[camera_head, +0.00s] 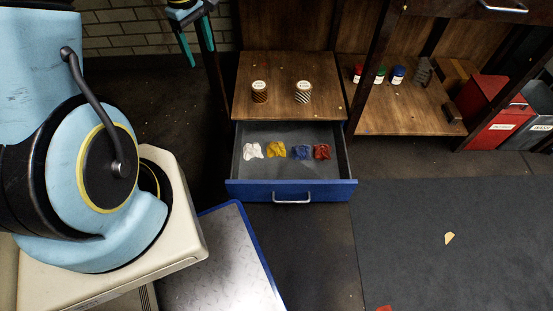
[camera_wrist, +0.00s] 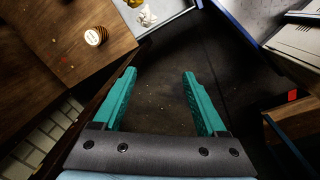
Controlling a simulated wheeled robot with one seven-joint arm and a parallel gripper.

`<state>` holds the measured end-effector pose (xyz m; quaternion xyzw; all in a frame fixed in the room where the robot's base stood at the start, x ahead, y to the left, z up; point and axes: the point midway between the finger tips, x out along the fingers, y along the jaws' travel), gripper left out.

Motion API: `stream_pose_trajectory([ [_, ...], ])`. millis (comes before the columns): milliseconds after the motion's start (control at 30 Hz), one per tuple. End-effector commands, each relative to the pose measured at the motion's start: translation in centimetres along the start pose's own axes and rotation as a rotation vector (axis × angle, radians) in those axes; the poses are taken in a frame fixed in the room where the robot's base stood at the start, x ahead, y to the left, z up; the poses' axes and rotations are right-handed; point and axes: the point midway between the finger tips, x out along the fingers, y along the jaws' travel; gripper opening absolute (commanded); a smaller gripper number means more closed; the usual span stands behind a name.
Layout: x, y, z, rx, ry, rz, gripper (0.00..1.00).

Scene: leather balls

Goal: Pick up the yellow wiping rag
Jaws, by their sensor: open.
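The yellow wiping rag (camera_head: 275,150) lies crumpled in the open drawer (camera_head: 292,187), between a white rag (camera_head: 253,150) on its left and a blue rag (camera_head: 302,153). A red rag (camera_head: 321,151) lies at the right. My gripper (camera_head: 195,30) shows at the top of the head view, left of the wooden shelf, well apart from the drawer. In the wrist view my gripper (camera_wrist: 158,85) has its two teal fingers spread, with nothing between them. The white rag (camera_wrist: 147,17) shows at the top of that view; a bit of yellow is at the top edge.
Two round tins (camera_head: 259,91) (camera_head: 303,92) stand on the wooden shelf (camera_head: 280,70) above the drawer. A blue-edged metal platform (camera_head: 225,260) lies in front. The dark mat (camera_head: 470,230) is mostly clear.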

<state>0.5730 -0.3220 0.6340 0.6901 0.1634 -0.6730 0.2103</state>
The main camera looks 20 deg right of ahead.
Motion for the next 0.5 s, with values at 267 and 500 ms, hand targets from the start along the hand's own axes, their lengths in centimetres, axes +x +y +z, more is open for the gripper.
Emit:
stream_pose_trajectory([
  [267, 17.5, 6.3, 3.1, -0.236, -0.012, -0.033, 0.74],
  [500, 31.2, 10.6, 7.2, -0.433, -0.002, -0.057, 0.74],
])
